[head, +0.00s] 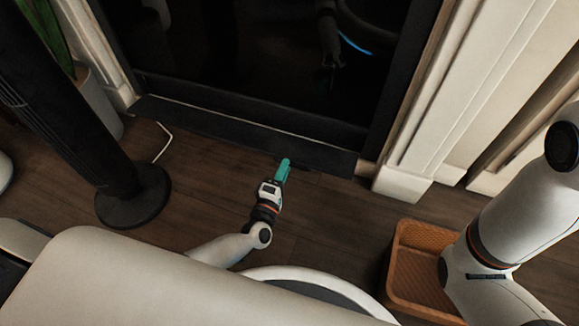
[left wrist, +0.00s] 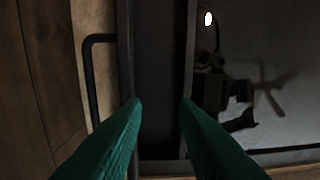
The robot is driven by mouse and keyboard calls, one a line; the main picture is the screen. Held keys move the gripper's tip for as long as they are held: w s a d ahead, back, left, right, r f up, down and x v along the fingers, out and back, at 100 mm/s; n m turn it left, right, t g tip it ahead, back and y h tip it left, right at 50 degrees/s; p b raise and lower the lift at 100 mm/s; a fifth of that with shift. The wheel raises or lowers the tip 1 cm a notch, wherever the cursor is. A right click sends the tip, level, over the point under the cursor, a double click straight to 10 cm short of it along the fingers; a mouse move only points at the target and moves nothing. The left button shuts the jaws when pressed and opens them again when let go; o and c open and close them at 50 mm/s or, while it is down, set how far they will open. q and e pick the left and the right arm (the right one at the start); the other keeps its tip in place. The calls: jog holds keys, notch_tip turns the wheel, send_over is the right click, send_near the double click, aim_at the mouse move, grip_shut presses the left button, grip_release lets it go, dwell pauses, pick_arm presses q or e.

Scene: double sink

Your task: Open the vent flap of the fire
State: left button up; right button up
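The fire (head: 265,50) is a large black unit with a dark glossy front. Along its bottom runs a long dark panel (head: 225,128), which looks like the vent flap; I cannot tell how far it is open. My left gripper (head: 284,167) has teal fingers and is just in front of the panel's lower edge, right of its middle. In the left wrist view its fingers (left wrist: 162,104) are apart with nothing held between them. A dark strip (left wrist: 160,60) lies ahead between the fingertips, and a thin dark bar (left wrist: 88,80) is to the left. My right gripper is out of view.
A black round-based stand (head: 133,196) and a potted plant (head: 97,105) are on the left. White trim (head: 440,100) frames the fire. An orange-brown basket (head: 410,265) stands at lower right by my right arm. The wooden floor (head: 335,205) before the fire is mostly clear.

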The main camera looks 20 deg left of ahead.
pick_arm(q)
jog(key=b, duration=0.6)
send_near(292, 165)
jog(key=w, duration=0.2)
jog(key=shift+w+f, duration=0.25)
jog(key=shift+w, duration=0.05)
jog(key=w+b, duration=0.3)
jog(key=w, duration=0.3)
jog(key=shift+w+d+b, duration=0.15)
jog(key=shift+w+b, duration=0.1)
jog(key=shift+b, duration=0.05)
jog(key=shift+w+r, duration=0.2)
jog(key=shift+w, duration=0.3)
grip_shut()
